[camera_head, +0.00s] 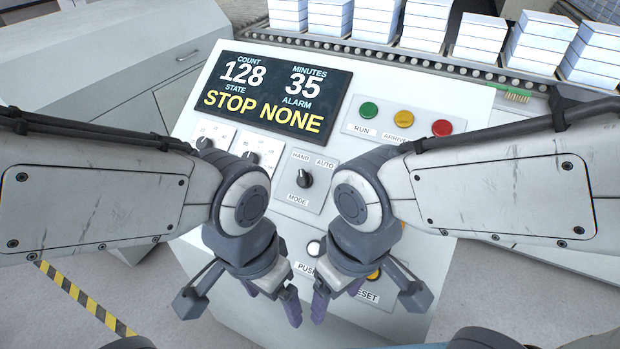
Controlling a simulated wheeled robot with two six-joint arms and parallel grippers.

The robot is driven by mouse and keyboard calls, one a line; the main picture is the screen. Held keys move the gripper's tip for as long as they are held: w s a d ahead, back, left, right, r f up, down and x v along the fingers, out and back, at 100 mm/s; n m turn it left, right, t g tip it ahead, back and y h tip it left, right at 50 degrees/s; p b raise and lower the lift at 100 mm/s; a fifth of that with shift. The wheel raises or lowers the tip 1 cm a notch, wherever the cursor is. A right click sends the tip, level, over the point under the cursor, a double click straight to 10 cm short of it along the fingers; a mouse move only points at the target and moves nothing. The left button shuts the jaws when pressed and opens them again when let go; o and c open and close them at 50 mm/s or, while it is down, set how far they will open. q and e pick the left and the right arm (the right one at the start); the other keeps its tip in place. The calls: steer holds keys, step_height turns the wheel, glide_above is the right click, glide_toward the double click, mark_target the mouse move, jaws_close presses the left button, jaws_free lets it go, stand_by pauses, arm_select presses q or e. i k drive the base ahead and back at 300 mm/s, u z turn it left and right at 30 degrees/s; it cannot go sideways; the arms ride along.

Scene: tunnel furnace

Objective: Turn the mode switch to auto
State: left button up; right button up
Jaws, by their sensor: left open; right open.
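The mode switch (304,178) is a dark round knob on a square plate on the sloped control panel. HAND is printed at its upper left, AUTO at its upper right and MODE below. The knob's pointer is too small for me to tell which label it faces. My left gripper (243,298) is open and empty, in front of the panel, below and left of the switch. My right gripper (367,298) is open and empty, below and right of the switch. Neither gripper touches the knob.
The display (275,95) reads count 128, minutes 35, STOP, alarm NONE. Two dials (262,156) sit left of the switch. Green, yellow and red lamps (403,118) are at the upper right. My grippers partly hide the push and reset buttons. White stacks (480,38) stand on the conveyor behind.

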mark_target(304, 180)
steer(key=u, duration=0.45)
steer(key=k, duration=1.15)
steer(key=u, duration=1.15)
steer(key=i, duration=1)
steer(key=z, duration=0.85)
